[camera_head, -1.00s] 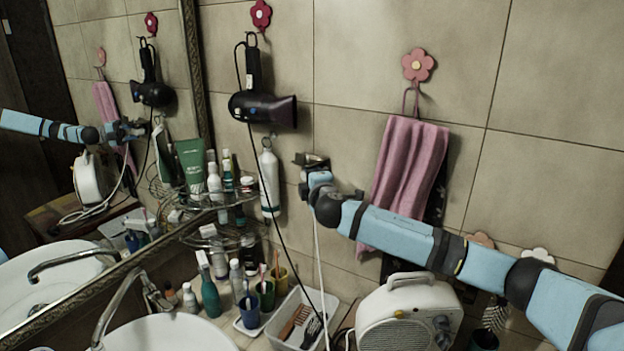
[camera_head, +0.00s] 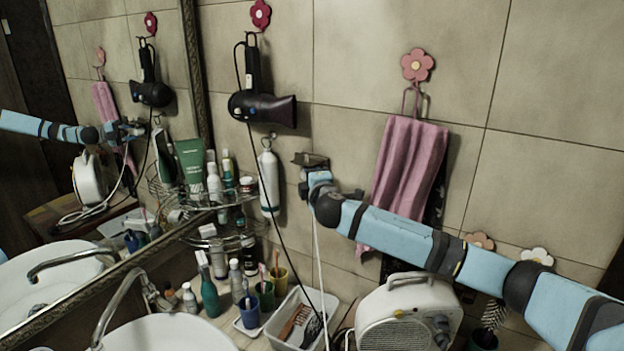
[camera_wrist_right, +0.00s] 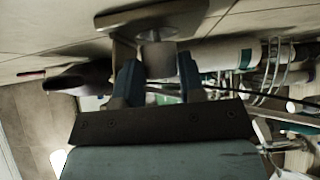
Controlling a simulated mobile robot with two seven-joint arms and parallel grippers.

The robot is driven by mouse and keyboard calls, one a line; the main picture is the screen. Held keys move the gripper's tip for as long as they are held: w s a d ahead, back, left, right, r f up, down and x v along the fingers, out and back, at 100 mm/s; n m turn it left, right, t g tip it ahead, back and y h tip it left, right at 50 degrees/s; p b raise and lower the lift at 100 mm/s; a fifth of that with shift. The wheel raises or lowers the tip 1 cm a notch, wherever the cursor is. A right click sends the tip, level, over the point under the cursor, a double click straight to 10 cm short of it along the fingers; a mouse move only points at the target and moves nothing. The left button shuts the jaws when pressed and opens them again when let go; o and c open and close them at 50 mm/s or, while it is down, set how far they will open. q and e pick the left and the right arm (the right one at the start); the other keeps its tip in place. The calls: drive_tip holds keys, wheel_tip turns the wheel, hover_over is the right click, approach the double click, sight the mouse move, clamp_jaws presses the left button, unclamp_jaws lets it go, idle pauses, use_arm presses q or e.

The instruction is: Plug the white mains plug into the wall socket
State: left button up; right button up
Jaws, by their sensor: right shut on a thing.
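My right gripper (camera_head: 318,178) is up at the tiled wall, just below and beside the dark wall socket (camera_head: 310,159). In the right wrist view the gripper (camera_wrist_right: 158,84) is shut on the pale mains plug (camera_wrist_right: 157,58), held between its two fingertips. The socket plate (camera_wrist_right: 152,18) is directly beyond the plug, and the two look very close or touching. I cannot tell whether the pins are in. A white cord (camera_head: 319,265) hangs from the gripper towards the white fan heater (camera_head: 410,318). My left gripper is not in view.
A hair dryer (camera_head: 262,108) hangs left of the gripper, its black cord running down past a white bottle (camera_head: 269,180). A pink towel (camera_head: 405,175) hangs close behind my right arm. A wire shelf, a white tray (camera_head: 277,330) and a basin lie lower left.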

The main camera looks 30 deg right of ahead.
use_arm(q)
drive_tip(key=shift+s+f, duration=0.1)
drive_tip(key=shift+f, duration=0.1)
use_arm(e)
drive_tip(key=shift+w+d, duration=0.25)
drive_tip(key=shift+d, duration=0.25)
drive_tip(key=o, duration=1)
drive_tip(key=shift+c, duration=0.2)
drive_tip(key=shift+o, duration=0.2)
drive_tip(key=shift+r, duration=0.1)
drive_tip(key=shift+w+d+r, duration=0.1)
use_arm(q)
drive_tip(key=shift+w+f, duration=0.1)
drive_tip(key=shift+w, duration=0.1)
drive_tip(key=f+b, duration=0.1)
drive_tip(key=b, duration=0.1)
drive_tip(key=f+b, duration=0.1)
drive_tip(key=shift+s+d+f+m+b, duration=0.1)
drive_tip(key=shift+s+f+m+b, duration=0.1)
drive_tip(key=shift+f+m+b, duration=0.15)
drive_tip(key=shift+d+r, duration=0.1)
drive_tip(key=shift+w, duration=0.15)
use_arm(e)
drive_tip(key=v, duration=1.4)
drive_tip(key=shift+f, duration=0.4)
